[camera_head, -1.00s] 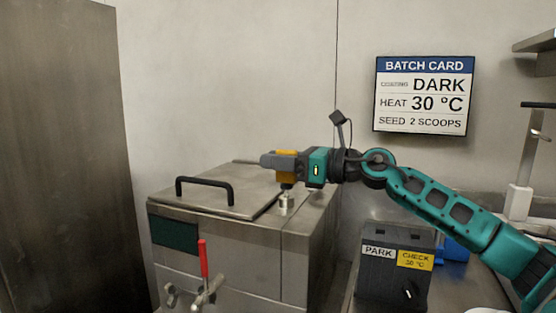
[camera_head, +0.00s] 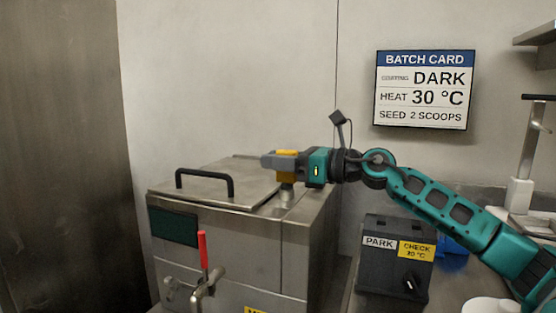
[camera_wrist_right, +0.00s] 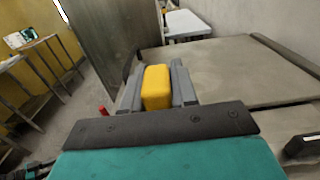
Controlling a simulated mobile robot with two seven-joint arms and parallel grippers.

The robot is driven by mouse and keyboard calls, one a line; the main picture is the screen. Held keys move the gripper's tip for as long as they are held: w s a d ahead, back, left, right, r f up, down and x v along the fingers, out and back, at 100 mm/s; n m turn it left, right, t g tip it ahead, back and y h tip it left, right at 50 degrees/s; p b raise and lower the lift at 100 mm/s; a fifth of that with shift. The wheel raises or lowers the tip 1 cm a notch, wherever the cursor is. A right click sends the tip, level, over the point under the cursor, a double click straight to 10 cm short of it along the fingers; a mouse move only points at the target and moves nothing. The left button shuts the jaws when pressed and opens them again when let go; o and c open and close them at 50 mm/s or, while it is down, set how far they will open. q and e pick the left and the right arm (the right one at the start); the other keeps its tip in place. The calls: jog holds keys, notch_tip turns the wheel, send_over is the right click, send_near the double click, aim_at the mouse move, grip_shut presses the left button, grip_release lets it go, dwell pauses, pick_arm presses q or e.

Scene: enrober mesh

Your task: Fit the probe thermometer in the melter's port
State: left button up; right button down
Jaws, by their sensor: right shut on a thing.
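The probe thermometer has a yellow body (camera_head: 286,177), gripped by my right gripper (camera_head: 280,163). The yellow body also shows between the two grey fingers in the right wrist view (camera_wrist_right: 157,88). The melter (camera_head: 235,240) is a steel cabinet with a flat lid. Its port, a short metal collar (camera_head: 287,194), stands on the top to the right of the lid. The yellow body is directly above the collar, with almost no gap showing. The stem is hidden, and I cannot tell how far it is in. My left gripper is not in view.
The lid has a black handle (camera_head: 205,181). A tap with a red lever (camera_head: 203,250) is on the melter's front. A dark box (camera_head: 393,260) labelled PARK and CHECK 30 °C stands on the bench at right. A batch card (camera_head: 424,91) hangs on the wall.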

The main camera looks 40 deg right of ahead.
jog(key=shift+f, duration=0.15)
jog(key=c, duration=0.8)
grip_release()
jog(key=shift+s, duration=0.2)
